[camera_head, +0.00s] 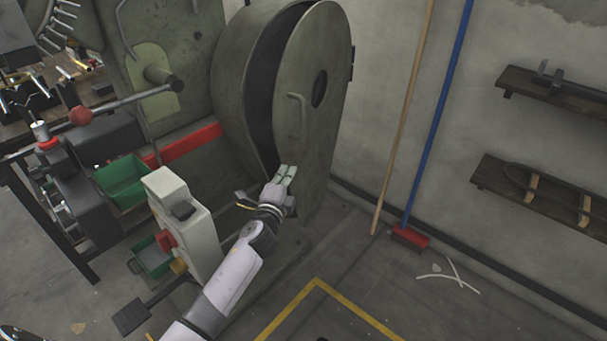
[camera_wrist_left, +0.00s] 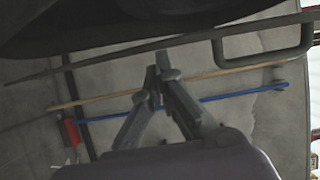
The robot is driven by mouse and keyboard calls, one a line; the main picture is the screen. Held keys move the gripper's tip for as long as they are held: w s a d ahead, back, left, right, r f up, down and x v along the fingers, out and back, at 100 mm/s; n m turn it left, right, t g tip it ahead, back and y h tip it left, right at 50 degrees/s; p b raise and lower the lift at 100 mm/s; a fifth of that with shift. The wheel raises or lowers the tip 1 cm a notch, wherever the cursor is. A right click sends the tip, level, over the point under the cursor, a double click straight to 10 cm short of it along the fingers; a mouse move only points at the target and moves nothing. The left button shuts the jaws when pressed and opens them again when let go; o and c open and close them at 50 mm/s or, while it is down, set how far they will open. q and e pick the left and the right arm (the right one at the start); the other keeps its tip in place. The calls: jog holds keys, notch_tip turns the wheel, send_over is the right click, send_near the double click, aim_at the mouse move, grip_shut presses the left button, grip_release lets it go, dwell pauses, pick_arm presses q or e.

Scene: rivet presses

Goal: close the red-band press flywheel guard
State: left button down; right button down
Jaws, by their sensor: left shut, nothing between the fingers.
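The red-band press (camera_head: 180,143) stands at the left with a red stripe across its body. Its flywheel guard (camera_head: 318,110) is a round grey-green door, hinged at the right and standing partly open, with a dark gap along its left side. A bar handle (camera_head: 298,117) is on the door's face; a handle also shows in the left wrist view (camera_wrist_left: 262,62). My left gripper (camera_head: 286,175) is shut and empty at the door's lower left edge, below the handle. I cannot tell whether it touches the door. In the left wrist view its fingertips (camera_wrist_left: 160,65) are together. My right gripper is not in view.
A grey control box (camera_head: 185,222) with a red switch stands left of my left arm. Green bins (camera_head: 123,181) sit beside the press. A blue-handled broom (camera_head: 438,120) and a wooden pole (camera_head: 403,120) lean on the wall at right. Floor with yellow tape (camera_head: 318,281) is open in front.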

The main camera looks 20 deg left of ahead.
pick_arm(q)
jog(key=a, duration=0.4)
jog(key=shift+w+a, duration=0.2)
jog(key=shift+a, duration=0.15)
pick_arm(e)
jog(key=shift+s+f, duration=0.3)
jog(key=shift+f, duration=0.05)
pick_arm(q)
jog(key=s+d, duration=0.1)
jog(key=s, duration=0.6)
jog(key=shift+s, duration=0.2)
